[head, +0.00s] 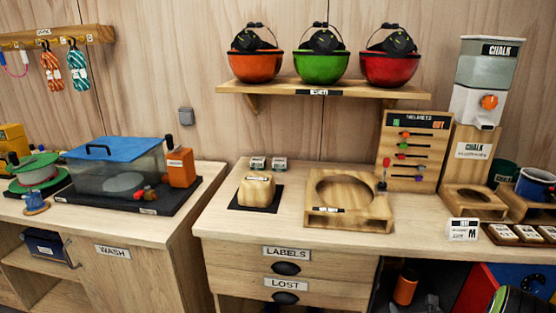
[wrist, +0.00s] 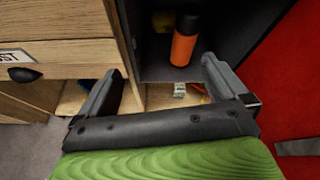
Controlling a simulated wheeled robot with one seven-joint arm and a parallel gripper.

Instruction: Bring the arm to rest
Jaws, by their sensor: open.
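My gripper (wrist: 160,92) shows in the wrist view with its two dark fingers spread wide apart. Nothing is between the fingertips. It faces a dark open compartment (wrist: 225,25) under the counter, where an orange bottle with a black cap (wrist: 184,45) stands beyond the fingers. A green surface with a wavy pattern (wrist: 170,165) fills the bottom of the wrist view, behind the gripper's dark bar. In the head view the gripper's fingers cannot be made out; a green and black rounded part (head: 515,300) shows at the lower right corner.
The counter (head: 240,225) holds a wooden stand with a round hole (head: 350,222), a wooden block (head: 256,190) and a chalk dispenser (head: 484,80). Helmets sit on a wall shelf (head: 290,89). A drawer front (wrist: 60,62) is left of the gripper, a red panel (wrist: 290,90) right.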

